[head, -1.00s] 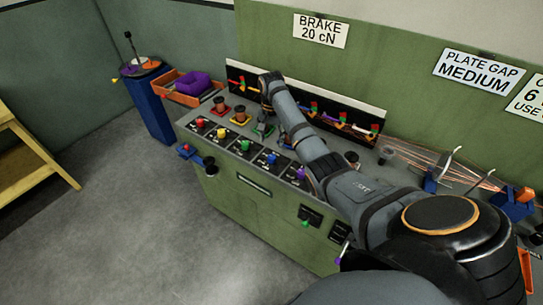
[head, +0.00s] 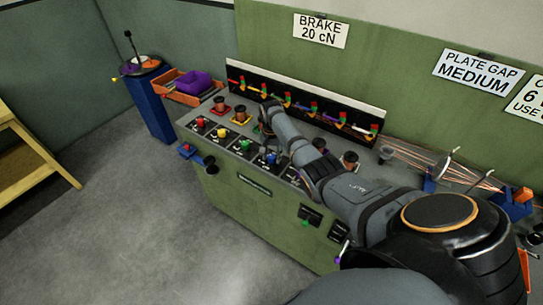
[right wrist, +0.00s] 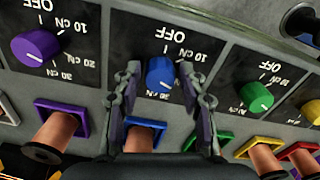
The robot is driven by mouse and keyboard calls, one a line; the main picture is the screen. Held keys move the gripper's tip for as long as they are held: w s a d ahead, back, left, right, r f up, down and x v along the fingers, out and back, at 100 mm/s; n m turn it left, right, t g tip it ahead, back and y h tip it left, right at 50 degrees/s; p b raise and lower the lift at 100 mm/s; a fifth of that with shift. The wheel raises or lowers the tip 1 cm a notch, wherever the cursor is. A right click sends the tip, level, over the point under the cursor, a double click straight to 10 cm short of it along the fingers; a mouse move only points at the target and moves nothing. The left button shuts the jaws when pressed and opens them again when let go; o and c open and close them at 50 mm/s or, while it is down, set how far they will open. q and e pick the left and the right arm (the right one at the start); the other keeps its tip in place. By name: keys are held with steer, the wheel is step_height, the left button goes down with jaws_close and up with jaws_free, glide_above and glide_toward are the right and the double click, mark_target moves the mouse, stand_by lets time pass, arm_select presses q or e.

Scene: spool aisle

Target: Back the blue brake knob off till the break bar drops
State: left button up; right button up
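The blue brake knob (right wrist: 160,76) sits on a black dial plate marked OFF, 10 cN and 30 cN in the right wrist view. It also shows on the green console in the head view (head: 271,158). My right gripper (right wrist: 160,70) is open, with one finger on each side of the knob and a small gap at each side. Its fingers are mostly hidden behind my arm in the head view. The knob's exact setting is hard to read. Several coloured levers sit on the black rail (head: 318,95) behind; I cannot tell which is the break bar. My left gripper is out of view.
A purple knob (right wrist: 36,46) and a green knob (right wrist: 257,97) flank the blue one. Copper spools on coloured squares stand close by, including one on a blue square (right wrist: 143,140). An orange tray (head: 190,97) holds a purple thing. Floor at left is open.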

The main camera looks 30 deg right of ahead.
steer(key=c, duration=0.7)
steer(key=shift+n, duration=0.3)
steer(key=shift+r+n+p, duration=0.1)
steer(key=shift+n+p, duration=0.4)
steer(key=shift+n, duration=0.5)
steer(key=n, duration=0.3)
steer(key=shift+n+p, duration=0.3)
steer(key=shift+p, duration=0.1)
steer(key=n, duration=0.3)
steer(key=shift+d+n, duration=0.1)
steer(key=shift+n, duration=0.2)
steer(key=shift+n+p, duration=0.35)
steer(key=shift+n, duration=1.75)
